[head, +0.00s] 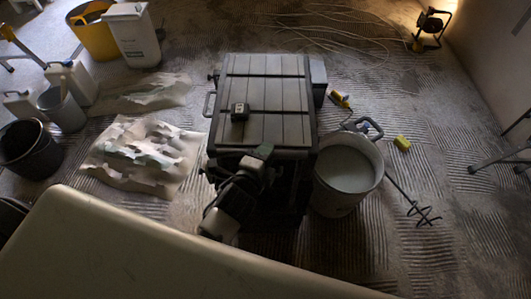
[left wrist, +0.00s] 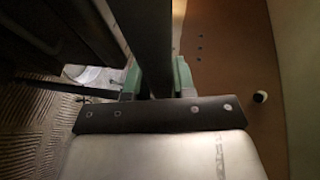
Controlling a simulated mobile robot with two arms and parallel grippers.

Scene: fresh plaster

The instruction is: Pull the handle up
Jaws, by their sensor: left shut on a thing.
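A dark machine with a grooved grey top (head: 285,75) stands in the middle of the head view. My left gripper (head: 262,152) is at its near edge, low at the front. In the left wrist view, the green fingertips of my left gripper (left wrist: 157,82) are closed on either side of a dark bar, which I take to be the handle (left wrist: 152,40). The bar runs away from the wrist camera. In the head view the gripper and wrist hide most of the gripped part. My right gripper is not in view.
A small black box (head: 240,111) sits on the grooved top. A bucket of pale mix (head: 345,175) stands close on the right, with a mixing paddle (head: 410,200) beyond. Crumpled sheeting (head: 140,160) lies left. A black bucket (head: 28,150) and a yellow tub (head: 92,35) stand further left.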

